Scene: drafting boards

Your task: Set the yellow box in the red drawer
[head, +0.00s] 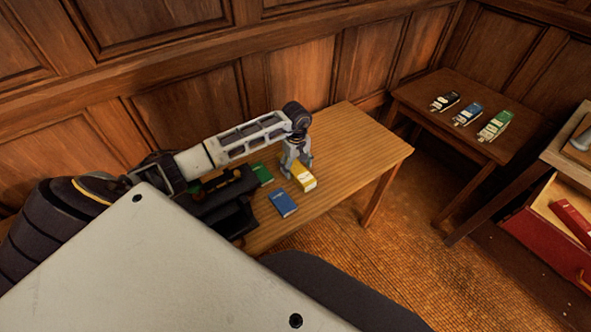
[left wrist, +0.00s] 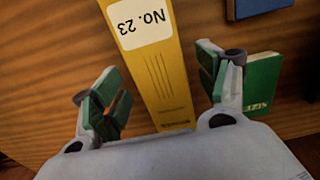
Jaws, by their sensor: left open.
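The yellow box (head: 304,178) lies on the wooden table in the head view, right at my left gripper. My left gripper (head: 297,172) points down over the table and is open. In the left wrist view the yellow box (left wrist: 158,70), with a white "No. 23" label, lies between the two spread fingers (left wrist: 160,95), with a gap on each side. The red drawer (head: 548,232) stands pulled out at the right edge of the head view, with a red object (head: 572,220) inside. My right gripper is not in view.
A blue box (head: 283,203) and a green box (head: 262,174) lie on the table (head: 355,150) close to the yellow one; the green one also shows by a finger in the wrist view (left wrist: 262,85). A side table (head: 470,92) holds several small items. A wooden wall stands behind.

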